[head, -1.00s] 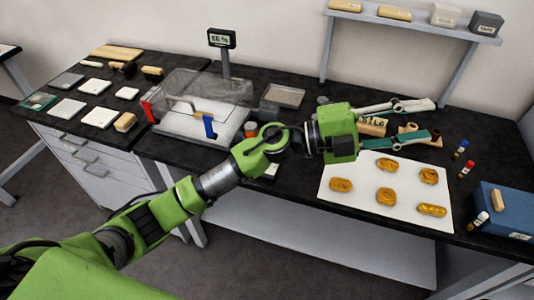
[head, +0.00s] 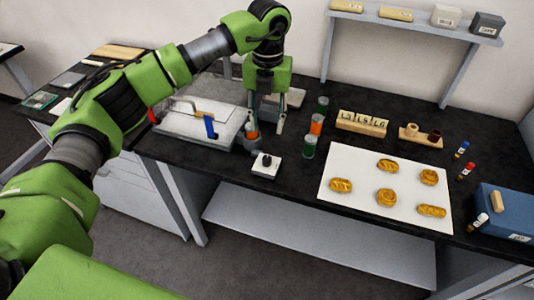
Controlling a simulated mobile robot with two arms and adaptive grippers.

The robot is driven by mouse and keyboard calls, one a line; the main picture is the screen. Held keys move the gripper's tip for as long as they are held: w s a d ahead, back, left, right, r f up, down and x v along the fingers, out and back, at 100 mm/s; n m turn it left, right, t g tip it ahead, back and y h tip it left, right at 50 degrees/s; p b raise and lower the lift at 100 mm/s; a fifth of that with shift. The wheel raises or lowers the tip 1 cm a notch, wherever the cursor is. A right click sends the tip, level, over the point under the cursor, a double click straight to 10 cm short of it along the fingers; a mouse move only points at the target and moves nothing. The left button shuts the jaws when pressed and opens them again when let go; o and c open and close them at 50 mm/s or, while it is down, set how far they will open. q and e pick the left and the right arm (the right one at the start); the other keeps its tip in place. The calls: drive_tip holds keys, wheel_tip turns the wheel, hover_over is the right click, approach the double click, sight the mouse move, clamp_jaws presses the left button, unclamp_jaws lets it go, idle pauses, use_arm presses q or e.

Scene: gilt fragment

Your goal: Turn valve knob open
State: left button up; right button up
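A small white block with a round black knob (head: 266,160) on top sits near the front edge of the dark bench in the head view. It looks like the valve knob. My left gripper (head: 265,126) points down above and behind it, with its two fingers spread and nothing seen between them. The fingertips look apart from the knob. An orange-topped jar (head: 252,133) stands by the left finger, and I cannot tell whether they touch. My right gripper is not in view.
Several small jars (head: 316,124) stand just right of the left gripper. A white sheet (head: 350,160) with golden pieces lies to the right, with a blue box (head: 505,209) beyond.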

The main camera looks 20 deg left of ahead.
sight(267, 158)
use_arm(q)
wheel_tip(267, 158, down, 11)
drive_tip(key=p, duration=0.3)
drive_tip(key=shift+f, duration=0.85)
clamp_jaws()
